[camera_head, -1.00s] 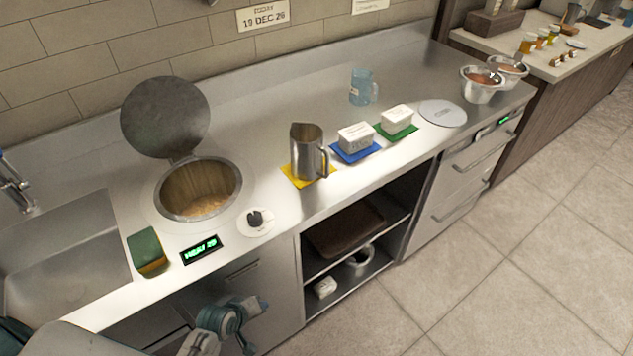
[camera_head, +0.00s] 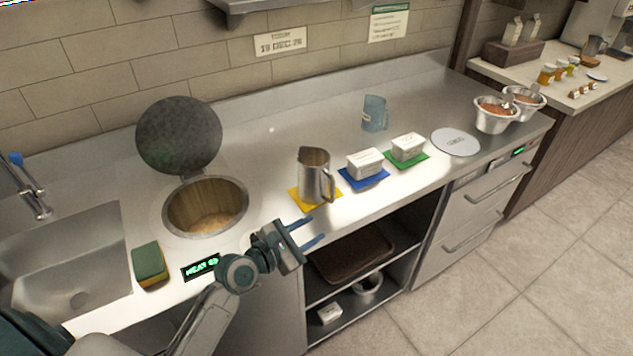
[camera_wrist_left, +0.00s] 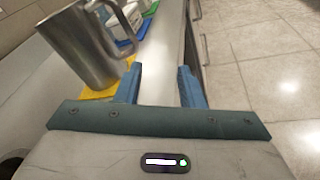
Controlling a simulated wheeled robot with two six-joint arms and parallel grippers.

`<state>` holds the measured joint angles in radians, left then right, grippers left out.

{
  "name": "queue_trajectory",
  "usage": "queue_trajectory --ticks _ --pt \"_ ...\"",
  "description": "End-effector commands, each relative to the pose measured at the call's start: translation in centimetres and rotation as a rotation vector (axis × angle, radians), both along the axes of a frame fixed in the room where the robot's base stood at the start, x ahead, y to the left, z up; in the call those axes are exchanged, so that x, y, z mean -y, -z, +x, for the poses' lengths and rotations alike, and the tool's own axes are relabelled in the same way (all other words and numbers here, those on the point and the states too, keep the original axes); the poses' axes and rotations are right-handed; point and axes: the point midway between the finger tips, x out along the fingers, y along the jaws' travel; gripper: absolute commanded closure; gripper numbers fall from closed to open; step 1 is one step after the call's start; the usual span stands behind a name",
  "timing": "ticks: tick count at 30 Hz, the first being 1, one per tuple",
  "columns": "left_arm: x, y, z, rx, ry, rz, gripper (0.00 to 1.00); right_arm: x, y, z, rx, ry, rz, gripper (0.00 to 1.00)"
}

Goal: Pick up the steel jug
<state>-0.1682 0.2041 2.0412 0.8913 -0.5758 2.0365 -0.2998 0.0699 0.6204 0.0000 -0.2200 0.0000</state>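The steel jug (camera_head: 313,178) stands upright on a yellow mat (camera_head: 333,199) near the counter's front edge, its handle toward the right. My left gripper (camera_head: 314,232) is in front of the counter edge, just below and in front of the jug in the head view. Its two blue fingers are apart with nothing between them. In the left wrist view the jug (camera_wrist_left: 82,45) is up and left of the open fingers (camera_wrist_left: 160,85), apart from them. My right gripper is not in view.
Right of the jug, white tubs sit on a blue mat (camera_head: 376,182) and a green mat (camera_head: 420,164). A clear blue jug (camera_head: 374,113) stands behind. Left are the open round well (camera_head: 206,207), its raised lid (camera_head: 179,135) and a sponge (camera_head: 150,264).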

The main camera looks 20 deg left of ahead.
Motion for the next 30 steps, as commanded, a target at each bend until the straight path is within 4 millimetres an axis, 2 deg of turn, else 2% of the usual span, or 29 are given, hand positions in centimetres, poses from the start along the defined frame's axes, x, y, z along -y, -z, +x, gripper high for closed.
queue_trajectory --ticks 3,6,9,18,25,30 --pt "-1.0 -1.6 2.1 -0.018 -0.064 -0.260 0.65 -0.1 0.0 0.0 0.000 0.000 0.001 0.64" --pt "-1.7 -2.4 3.2 -0.031 -0.093 -0.405 0.65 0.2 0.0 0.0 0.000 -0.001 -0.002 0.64" --pt "-1.9 -2.8 3.8 -0.037 -0.107 -0.478 0.65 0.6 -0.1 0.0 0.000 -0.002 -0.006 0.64" --pt "-0.3 -2.9 7.9 -0.039 -0.110 -0.495 0.65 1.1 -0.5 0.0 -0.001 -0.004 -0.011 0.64" --pt "0.5 -2.9 9.6 -0.039 -0.109 -0.493 0.65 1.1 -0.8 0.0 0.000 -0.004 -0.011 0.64" --pt "1.8 -2.7 11.8 -0.039 -0.109 -0.493 0.65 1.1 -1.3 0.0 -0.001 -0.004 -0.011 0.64"
